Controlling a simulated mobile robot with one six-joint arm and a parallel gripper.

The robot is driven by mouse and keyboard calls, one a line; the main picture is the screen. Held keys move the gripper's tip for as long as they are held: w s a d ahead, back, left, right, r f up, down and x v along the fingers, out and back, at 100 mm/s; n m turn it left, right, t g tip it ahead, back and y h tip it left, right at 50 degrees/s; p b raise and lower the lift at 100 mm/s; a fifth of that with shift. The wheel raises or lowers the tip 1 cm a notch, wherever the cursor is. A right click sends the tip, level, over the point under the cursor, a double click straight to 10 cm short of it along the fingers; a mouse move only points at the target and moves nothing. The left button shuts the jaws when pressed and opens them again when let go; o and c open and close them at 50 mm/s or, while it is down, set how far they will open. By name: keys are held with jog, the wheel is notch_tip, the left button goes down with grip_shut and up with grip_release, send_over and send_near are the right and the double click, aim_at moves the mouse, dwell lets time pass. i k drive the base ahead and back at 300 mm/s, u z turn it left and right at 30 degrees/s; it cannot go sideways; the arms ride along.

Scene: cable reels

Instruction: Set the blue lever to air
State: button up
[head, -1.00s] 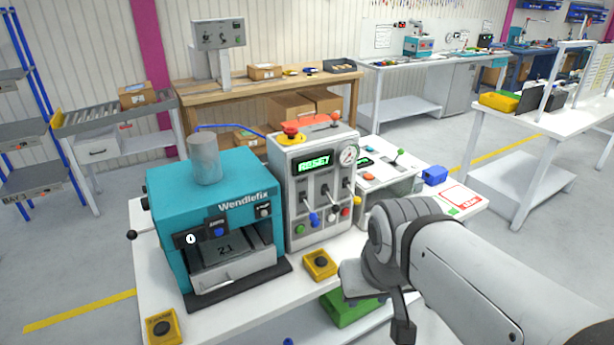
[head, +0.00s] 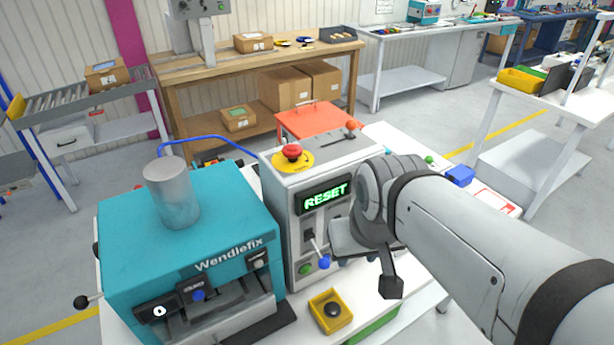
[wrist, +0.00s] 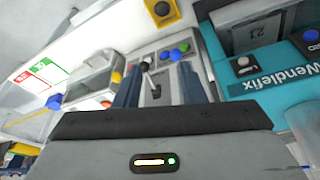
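The blue lever (head: 324,262) is on the front of the grey control box (head: 300,215), left of my arm in the head view. Its blue knob hangs low and toward the front. A blue knob, seemingly the same one, shows in the wrist view (wrist: 176,54), near the tip of the right-hand finger. My gripper (wrist: 155,78) is open and faces the panel, its two dark fingers apart. A dark-knobbed lever (wrist: 146,68) appears between them, with no clear contact. In the head view my arm hides the fingers and the panel's right side. No "air" marking is readable.
The teal Wendlefix press (head: 190,235) stands close to the left of the box. A yellow button box (head: 331,311) is on the table in front.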

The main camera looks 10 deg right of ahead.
aim_at(324, 264)
jog(key=k, duration=0.5)
jog(key=z, duration=1.25)
jog(key=k, duration=0.8)
jog(key=u, duration=0.9)
jog(key=i, duration=1)
jog(key=u, duration=0.05)
